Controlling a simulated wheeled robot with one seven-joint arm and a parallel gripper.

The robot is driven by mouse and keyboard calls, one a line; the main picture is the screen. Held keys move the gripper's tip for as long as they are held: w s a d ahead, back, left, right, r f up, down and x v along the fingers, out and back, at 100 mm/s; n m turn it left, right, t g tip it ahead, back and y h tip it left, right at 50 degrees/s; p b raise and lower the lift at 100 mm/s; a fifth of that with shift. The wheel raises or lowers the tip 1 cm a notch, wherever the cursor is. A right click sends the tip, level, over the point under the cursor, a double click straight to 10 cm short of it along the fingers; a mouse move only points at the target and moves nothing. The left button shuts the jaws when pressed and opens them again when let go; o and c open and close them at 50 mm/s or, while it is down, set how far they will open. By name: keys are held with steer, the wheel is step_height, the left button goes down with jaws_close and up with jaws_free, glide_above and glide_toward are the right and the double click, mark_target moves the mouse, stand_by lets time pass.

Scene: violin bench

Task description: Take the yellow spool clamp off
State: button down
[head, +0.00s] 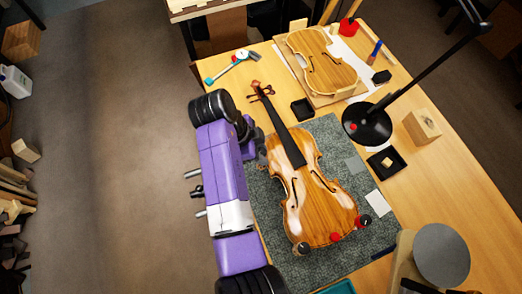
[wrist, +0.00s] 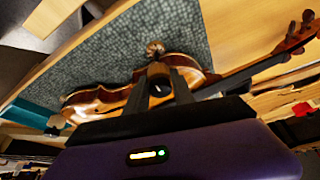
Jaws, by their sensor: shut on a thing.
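The violin (head: 312,196) lies on its back on the grey-green mat (head: 365,240), neck towards the upper left. My gripper (head: 258,152) is low beside its left edge, near the upper body and waist. In the wrist view my gripper (wrist: 160,82) is shut on a small part at the violin's edge, dark between the fingers. A tan-brown knob (wrist: 155,48) shows just beyond the tips. I take this for the yellow spool clamp, but its yellow does not show clearly, and my arm hides it in the head view. A red clamp (head: 335,237), dark clamp (head: 365,220) and grey clamp (head: 302,248) sit along the lower edge.
A black lamp base (head: 367,125) and its slanting arm stand right of the violin. A second violin body (head: 320,62) lies at the back. A wooden block (head: 421,126) and a grey disc (head: 441,255) are at right. Open floor (head: 130,150) lies left.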

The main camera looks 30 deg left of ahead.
steer(key=shift+s+a, duration=0.5)
steer(key=shift+s, duration=0.05)
stand_by(0.9)
steer(key=shift+s+a, duration=0.65)
steer(key=shift+s, duration=0.1)
steer(key=shift+r, duration=0.1)
step_height(320, 180, up, 7)
steer(key=p, duration=0.2)
steer(key=shift+p, duration=0.35)
stand_by(0.3)
